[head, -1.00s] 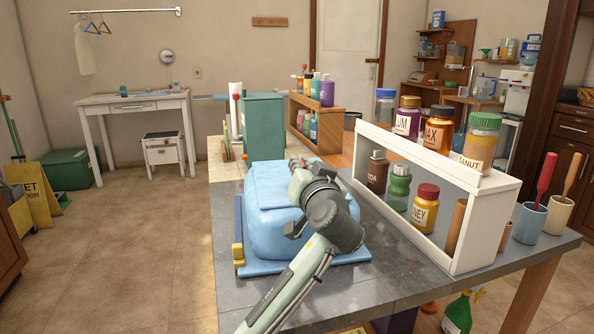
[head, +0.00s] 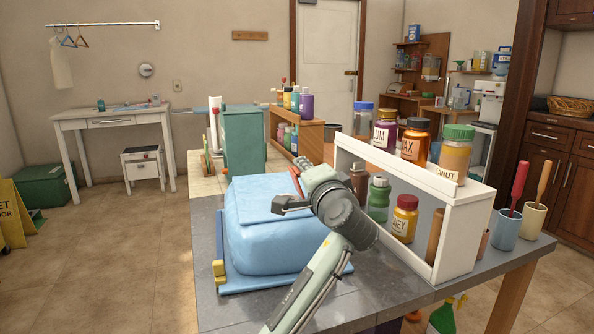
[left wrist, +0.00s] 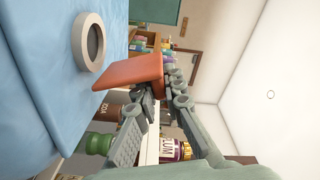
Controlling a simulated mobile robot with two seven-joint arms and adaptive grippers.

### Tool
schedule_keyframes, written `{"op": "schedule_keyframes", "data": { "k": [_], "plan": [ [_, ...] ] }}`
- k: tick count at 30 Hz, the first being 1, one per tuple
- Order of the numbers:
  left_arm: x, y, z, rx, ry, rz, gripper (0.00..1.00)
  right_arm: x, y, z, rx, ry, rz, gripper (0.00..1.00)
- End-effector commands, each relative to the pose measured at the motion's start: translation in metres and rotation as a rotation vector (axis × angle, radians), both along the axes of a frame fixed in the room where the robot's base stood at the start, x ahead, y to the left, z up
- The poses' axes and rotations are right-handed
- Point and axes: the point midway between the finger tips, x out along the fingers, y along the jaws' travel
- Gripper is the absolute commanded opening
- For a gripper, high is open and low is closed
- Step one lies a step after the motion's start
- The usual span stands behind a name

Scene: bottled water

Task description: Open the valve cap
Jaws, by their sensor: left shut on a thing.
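In the head view the left gripper (head: 287,187) is above the right part of the container, with a little of the orange-red cap showing. My right gripper is not in view.
A white shelf (head: 462,232) with several jars stands close to the right of my left arm. A green box (head: 243,142) stands behind the container. Cups (head: 507,230) with utensils are at the counter's right end. The counter strip left of the container is clear.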

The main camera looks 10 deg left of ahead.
Motion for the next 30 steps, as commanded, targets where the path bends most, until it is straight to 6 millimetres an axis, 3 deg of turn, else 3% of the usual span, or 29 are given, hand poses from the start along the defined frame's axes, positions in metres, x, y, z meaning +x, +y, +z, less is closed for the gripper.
{"op": "schedule_keyframes", "data": {
  "k": [10,27,28,30],
  "plan": [
    [0.0042,-0.0081,-0.0017,0.130,0.071,-0.001,0.00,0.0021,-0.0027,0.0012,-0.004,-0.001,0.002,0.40],
    [0.0049,-0.0095,-0.0023,0.155,0.085,-0.001,0.00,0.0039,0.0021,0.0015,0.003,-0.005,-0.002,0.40],
    [0.0049,-0.0095,-0.0024,0.155,0.085,-0.001,0.13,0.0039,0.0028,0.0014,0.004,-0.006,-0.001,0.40],
    [0.0049,-0.0095,-0.0024,0.154,0.085,-0.001,0.21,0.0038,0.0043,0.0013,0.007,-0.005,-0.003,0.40]
  ]
}}
